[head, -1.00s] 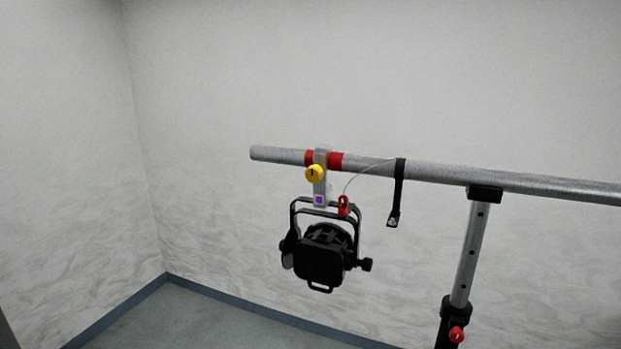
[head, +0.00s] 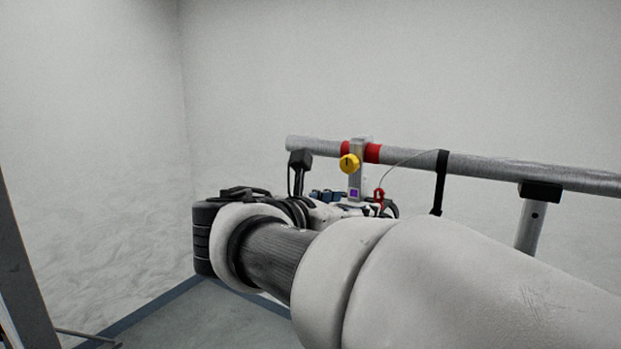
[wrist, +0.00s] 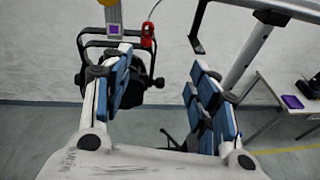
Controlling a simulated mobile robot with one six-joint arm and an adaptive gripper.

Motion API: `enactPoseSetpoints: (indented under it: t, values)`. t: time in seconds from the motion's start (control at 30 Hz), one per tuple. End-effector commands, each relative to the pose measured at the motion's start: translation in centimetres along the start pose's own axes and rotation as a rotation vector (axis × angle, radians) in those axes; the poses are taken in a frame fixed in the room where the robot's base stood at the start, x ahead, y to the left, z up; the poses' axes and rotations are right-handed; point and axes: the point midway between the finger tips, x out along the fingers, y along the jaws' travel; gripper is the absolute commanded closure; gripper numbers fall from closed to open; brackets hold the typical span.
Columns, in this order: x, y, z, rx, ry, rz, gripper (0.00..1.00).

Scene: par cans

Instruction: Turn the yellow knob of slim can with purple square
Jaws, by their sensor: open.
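The yellow knob (head: 349,163) sits on the clamp of the slim can, which hangs from a grey pipe (head: 480,168). A purple square (head: 354,193) marks the clamp below the knob. In the head view my arm hides the can's body. In the wrist view the black can (wrist: 127,55) hangs behind my left finger, the purple square (wrist: 114,30) shows above it, and only the lower part of the knob (wrist: 110,3) shows at the top edge. My gripper (wrist: 165,88) is open and empty, with blue finger pads, apart from the knob and lower in the wrist view.
A red carabiner (head: 379,195) with a thin safety cable hangs right of the clamp. A black strap (head: 440,180) hangs from the pipe further right. A stand post (head: 530,228) holds the pipe. In the wrist view a table (wrist: 285,92) stands at the right.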

Motion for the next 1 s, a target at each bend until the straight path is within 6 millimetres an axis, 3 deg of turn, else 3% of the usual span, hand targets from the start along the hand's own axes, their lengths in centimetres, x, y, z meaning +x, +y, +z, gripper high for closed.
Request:
enactPoseSetpoints:
  t: [0.03, 0.13, 0.23, 0.37, 1.0]
  values:
    - [-0.7, 2.8, 0.2, -0.098, -0.067, 0.036, 0.46]
    - [-1.8, 6.1, 1.5, -0.232, -0.174, 0.070, 0.46]
    - [-2.4, 7.6, 2.1, -0.291, -0.226, 0.082, 0.46]
    - [-1.6, 7.9, 2.6, -0.303, -0.238, 0.080, 0.46]
    - [11.1, 9.2, 5.4, -0.299, -0.234, 0.079, 0.46]
